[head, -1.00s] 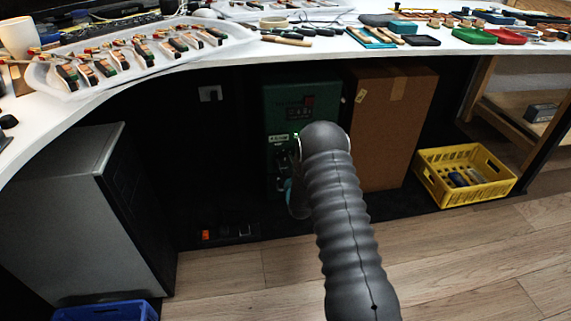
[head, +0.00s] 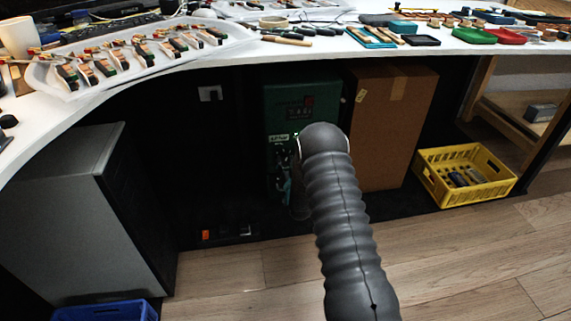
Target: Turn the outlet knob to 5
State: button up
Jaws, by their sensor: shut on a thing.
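The green unit (head: 295,98) stands under the desk, left of the cardboard box, with a small display and a pale label on its front. My arm reaches down to its lower front and covers much of that area. My gripper (head: 285,182) shows only in part, as small dark and teal pieces left of my arm's end, against the unit's front. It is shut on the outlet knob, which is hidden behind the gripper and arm. The knob's number and pointer cannot be read.
A cardboard box (head: 397,135) stands close right of the unit. A yellow crate (head: 440,190) with small items is further right. A grey cabinet (head: 75,210) stands at left. The white desk top (head: 300,52) overhangs the unit.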

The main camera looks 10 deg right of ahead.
jog(key=m, duration=0.6)
jog(key=shift+m, duration=0.3)
jog(key=m, duration=0.5)
jog(key=shift+m+h, duration=0.3)
jog(key=o, duration=1.1)
jog(key=shift+d, duration=0.15)
jog(key=shift+o, duration=0.2)
jog(key=shift+a, duration=0.2)
